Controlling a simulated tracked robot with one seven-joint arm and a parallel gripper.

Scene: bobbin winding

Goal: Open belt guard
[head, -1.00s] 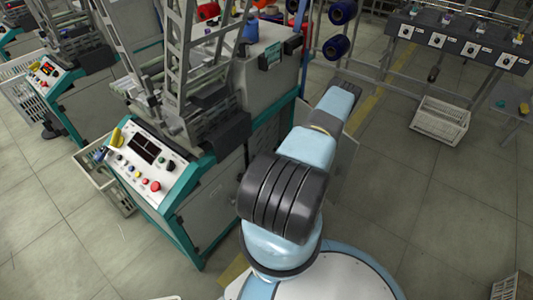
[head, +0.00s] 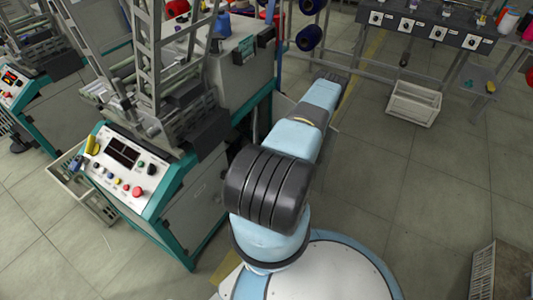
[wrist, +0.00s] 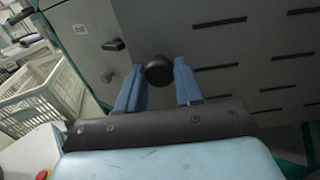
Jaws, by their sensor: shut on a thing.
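In the wrist view, the blue fingers of my gripper (wrist: 160,82) are shut on a round black knob (wrist: 159,70). The knob stands out from a grey panel with dark slots, which looks like the belt guard (wrist: 235,62). In the head view, the winding machine (head: 205,185) with its teal frame stands left of my arm. My arm hides my gripper and the knob there, and most of the guard. I cannot tell how far the guard stands open.
A control panel (head: 122,168) with buttons faces the front of the machine. A white crate (wrist: 40,88) stands at the left in the wrist view. Another crate (head: 414,102) stands at the back right, and a basket (head: 500,272) at the lower right. The floor between is clear.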

